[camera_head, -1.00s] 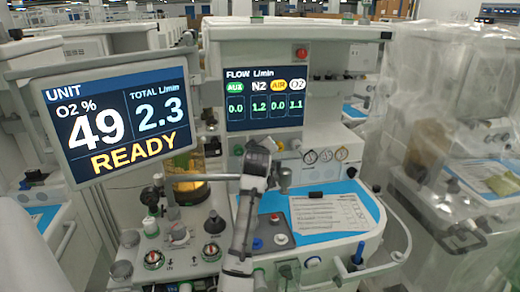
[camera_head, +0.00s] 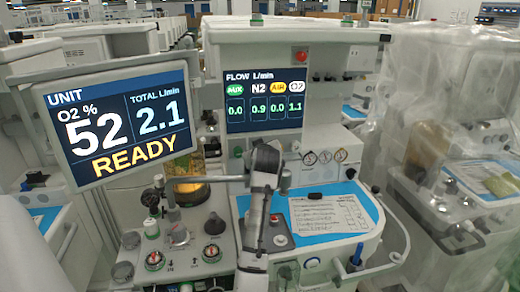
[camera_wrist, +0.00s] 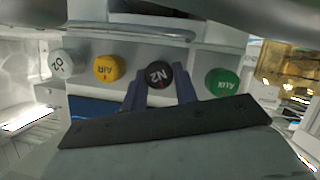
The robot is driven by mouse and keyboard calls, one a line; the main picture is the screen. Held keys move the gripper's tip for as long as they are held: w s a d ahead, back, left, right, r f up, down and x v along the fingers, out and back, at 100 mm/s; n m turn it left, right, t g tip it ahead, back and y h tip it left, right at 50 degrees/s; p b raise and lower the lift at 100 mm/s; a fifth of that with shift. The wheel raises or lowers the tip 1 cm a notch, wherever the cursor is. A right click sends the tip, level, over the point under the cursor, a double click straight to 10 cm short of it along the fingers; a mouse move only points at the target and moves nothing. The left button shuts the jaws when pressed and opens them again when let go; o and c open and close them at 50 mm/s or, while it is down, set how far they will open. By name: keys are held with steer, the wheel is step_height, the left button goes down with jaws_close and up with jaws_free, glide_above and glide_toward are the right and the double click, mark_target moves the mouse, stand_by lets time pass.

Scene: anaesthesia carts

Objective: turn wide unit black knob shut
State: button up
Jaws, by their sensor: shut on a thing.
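The black knob (camera_wrist: 158,75), marked N2, is on the unit's front panel in the wrist view. My gripper (camera_wrist: 161,86) is shut on it, with one dark finger on each side. In the head view my own arm hides the knob and the fingers. The flow screen (camera_head: 264,100) above reads N2 0.9, O2 1.1, AUX 0.0 and AIR 0.0. The large unit screen (camera_head: 122,125) reads O2 52 %, total 2.1 L/min and READY.
In the wrist view, the yellow AIR knob (camera_wrist: 109,68) and white O2 knob (camera_wrist: 61,64) sit left of the black knob, the green AUX knob (camera_wrist: 222,82) right. A rail (camera_wrist: 130,31) runs near them. A paper sheet (camera_head: 330,214) lies on the blue worktop.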

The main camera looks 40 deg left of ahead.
steer(key=m+g, duration=0.1)
steer(key=m+g+y, duration=0.1)
steer(key=m, duration=0.1)
steer(key=shift+w+d+m+y+p, duration=0.1)
steer(key=shift+w+m+y+p, duration=0.05)
steer(key=shift+m+y+p, duration=0.2)
stand_by(0.3)
steer(key=o, duration=1)
steer(key=b+v, duration=0.4)
steer(key=v, duration=1)
steer(key=shift+w, duration=0.1)
